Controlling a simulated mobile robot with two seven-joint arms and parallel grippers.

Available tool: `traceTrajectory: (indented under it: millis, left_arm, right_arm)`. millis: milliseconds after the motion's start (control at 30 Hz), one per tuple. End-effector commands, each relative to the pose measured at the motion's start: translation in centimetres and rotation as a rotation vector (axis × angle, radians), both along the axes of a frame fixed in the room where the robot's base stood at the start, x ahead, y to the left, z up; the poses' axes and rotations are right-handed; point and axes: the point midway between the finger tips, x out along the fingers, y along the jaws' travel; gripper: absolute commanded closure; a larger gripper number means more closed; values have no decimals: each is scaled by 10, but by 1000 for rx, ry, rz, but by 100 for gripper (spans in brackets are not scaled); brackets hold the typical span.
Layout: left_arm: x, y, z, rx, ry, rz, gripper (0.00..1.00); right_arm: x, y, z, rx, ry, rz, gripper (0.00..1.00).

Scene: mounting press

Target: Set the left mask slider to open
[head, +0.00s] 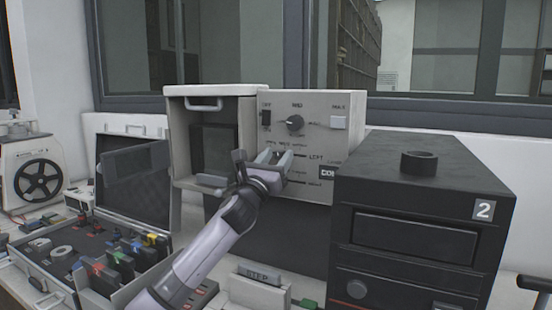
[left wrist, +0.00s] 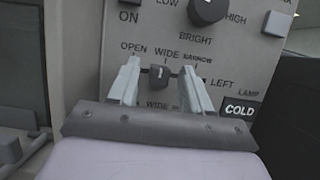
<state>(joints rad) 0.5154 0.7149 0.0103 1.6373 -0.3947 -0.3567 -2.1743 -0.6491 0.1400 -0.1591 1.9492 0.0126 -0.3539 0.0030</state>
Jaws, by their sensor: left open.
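The left mask slider (left wrist: 158,75) is a small dark knob on the grey control panel (left wrist: 90,60). It sits below the WIDE label, between the OPEN and NARROW labels, with LEFT printed to its right. My left gripper (left wrist: 160,68) is open, with one pale finger on each side of the knob; I cannot tell whether either finger touches it. In the head view my left gripper (head: 274,157) is in front of the panel (head: 345,105) and hides the knob. My right gripper is not in view.
A round dial (head: 295,123) and a switch (head: 265,118) are above the slider. A COLD lamp (left wrist: 241,108) is at its lower right. A black unit marked 2 (head: 420,200) stands close on the right. An open case (head: 125,215) with several coloured parts is on the left.

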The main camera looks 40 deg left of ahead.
Motion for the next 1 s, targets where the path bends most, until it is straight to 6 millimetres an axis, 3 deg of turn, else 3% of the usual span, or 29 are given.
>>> traceTrajectory:
  millis: [100,133,267,467,733,1000]
  left_arm:
    - [0,0,0,0,0,0,51]
    - [0,0,0,0,0,0,58]
    - [0,0,0,0,0,0,100]
    - [-1,3,0,1,0,2,100]
    - [-11,33,0,2,1,3,100]
    - [-12,38,0,-1,0,4,100]
  right_arm:
    - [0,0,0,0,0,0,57]
    - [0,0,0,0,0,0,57]
    - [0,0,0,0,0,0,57]
    - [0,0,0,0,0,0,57]
    - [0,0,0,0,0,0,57]
    - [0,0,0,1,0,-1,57]
